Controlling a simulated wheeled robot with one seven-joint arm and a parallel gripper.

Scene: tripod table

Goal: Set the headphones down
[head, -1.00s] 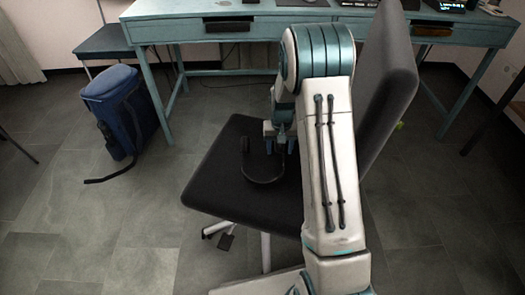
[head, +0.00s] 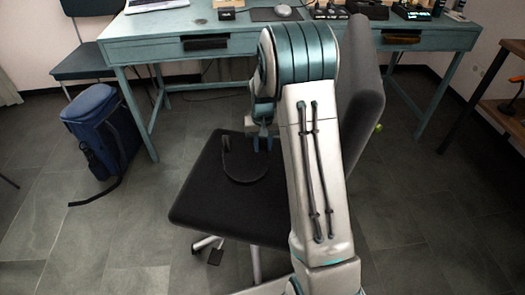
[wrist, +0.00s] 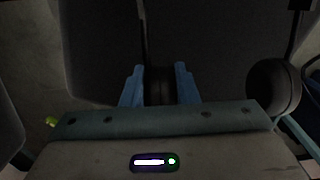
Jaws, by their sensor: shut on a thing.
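The dark headphones (head: 236,177) are at the black chair's seat (head: 215,205), in the middle of the head view, with the curved band toward the camera. My gripper (head: 258,143) is at the right ear cup, just over the seat. In the wrist view my gripper (wrist: 160,88) has its two blue fingers on either side of a dark ear cup of the headphones (wrist: 160,85). The other round ear cup (wrist: 274,88) shows at the right. I cannot tell whether the headphones touch the seat. My arm hides part of the chair.
The chair's backrest (head: 362,110) rises right of my arm. A teal desk (head: 165,45) with electronics stands behind. A blue backpack (head: 100,135) is on the floor at left. A wooden shelf (head: 505,110) is at the right. The left part of the seat is clear.

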